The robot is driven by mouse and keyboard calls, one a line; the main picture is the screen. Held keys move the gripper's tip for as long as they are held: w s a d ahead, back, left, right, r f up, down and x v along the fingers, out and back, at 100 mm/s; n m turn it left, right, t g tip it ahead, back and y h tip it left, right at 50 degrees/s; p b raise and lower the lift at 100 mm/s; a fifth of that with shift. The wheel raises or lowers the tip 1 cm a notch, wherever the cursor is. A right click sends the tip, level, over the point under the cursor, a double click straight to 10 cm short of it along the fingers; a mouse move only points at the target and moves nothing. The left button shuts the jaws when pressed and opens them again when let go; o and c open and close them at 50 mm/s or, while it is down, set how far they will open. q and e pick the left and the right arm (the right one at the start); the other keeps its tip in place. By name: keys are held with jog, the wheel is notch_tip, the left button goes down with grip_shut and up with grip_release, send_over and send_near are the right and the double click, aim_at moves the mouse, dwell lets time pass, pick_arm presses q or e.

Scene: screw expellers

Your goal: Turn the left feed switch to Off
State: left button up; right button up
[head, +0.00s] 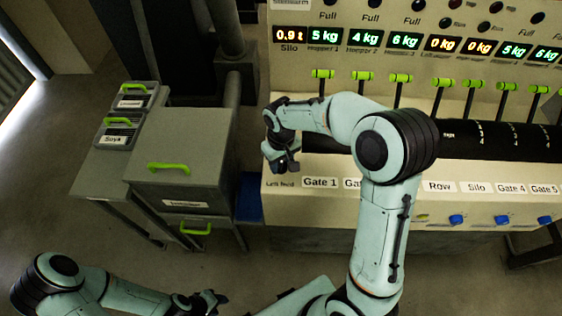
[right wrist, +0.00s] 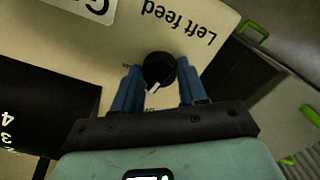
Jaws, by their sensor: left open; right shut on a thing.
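The left feed switch is a round black knob (right wrist: 158,68) with a white pointer mark, below the "Left feed" lettering, which appears upside down in the right wrist view. The white mark points down and slightly left in that view, toward my palm. The small position labels around the knob are too small or partly covered to read. My right gripper (right wrist: 158,82) has its blue fingers shut on the knob, one on each side. In the head view my right gripper (head: 284,160) covers the knob at the panel's left end. My left gripper (head: 208,300) is open and empty, low in the picture.
The panel (head: 285,200) carries a row of labels such as Gate 1, Row and Silo, with blue knobs (head: 456,219) below. Green-topped levers (head: 363,77) stand behind. A grey cabinet (head: 180,160) with green handles and bins (head: 119,132) is at left. Floor there is clear.

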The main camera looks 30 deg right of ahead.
aim_at(281, 163)
jog(key=shift+n, duration=1.1)
jog(key=o, duration=1.1)
jog(key=shift+c, duration=0.2)
pick_arm(q)
jog(key=shift+w+r+p, duration=0.5)
jog(key=shift+w+r, duration=0.2)
pick_arm(e)
notch_tip(281, 163, up, 14)
jog(key=shift+f, duration=0.25)
